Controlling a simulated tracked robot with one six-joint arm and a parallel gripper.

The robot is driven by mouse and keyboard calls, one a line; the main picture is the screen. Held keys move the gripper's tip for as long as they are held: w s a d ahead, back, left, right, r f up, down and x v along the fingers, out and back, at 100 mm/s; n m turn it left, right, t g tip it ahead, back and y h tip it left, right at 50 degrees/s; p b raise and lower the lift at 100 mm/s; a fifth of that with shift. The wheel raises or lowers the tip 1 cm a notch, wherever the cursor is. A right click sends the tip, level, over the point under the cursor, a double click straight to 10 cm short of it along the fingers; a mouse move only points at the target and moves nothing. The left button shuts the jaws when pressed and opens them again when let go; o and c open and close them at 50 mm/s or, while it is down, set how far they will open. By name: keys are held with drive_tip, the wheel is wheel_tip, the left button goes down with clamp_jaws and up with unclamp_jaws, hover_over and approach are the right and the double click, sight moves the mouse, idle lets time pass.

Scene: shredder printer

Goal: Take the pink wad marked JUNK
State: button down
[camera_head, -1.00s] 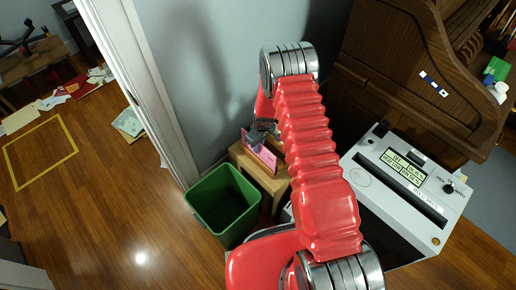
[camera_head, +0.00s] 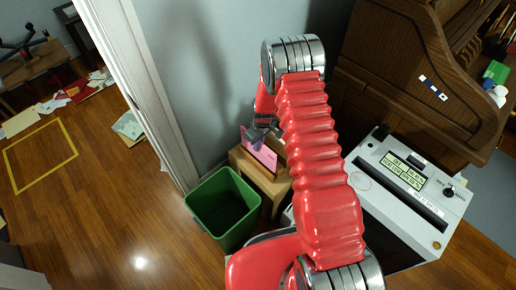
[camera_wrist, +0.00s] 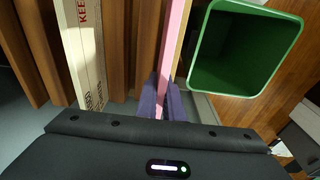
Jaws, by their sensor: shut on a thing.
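The pink wad (camera_head: 259,151) is a thin, flat upright piece at the top of a small wooden stand (camera_head: 276,187). In the wrist view the pink wad (camera_wrist: 174,45) shows edge-on as a narrow strip. My gripper (camera_wrist: 163,98) is shut on its near end, with a dark purple finger on each side. In the head view my gripper (camera_head: 262,132) is partly hidden behind my red arm. I cannot read any JUNK marking. Whether the wad's lower edge still sits in the stand is unclear.
A cream wad (camera_wrist: 82,48) with red letters starting "KEE" stands left of the pink one, between wooden dividers. An open green bin (camera_head: 222,208) stands close beside the stand, and it looks empty. A grey machine (camera_head: 407,185) is to the right. A white door frame (camera_head: 135,80) rises left.

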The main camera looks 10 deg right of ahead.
drive_tip(key=shift+r, duration=3.15)
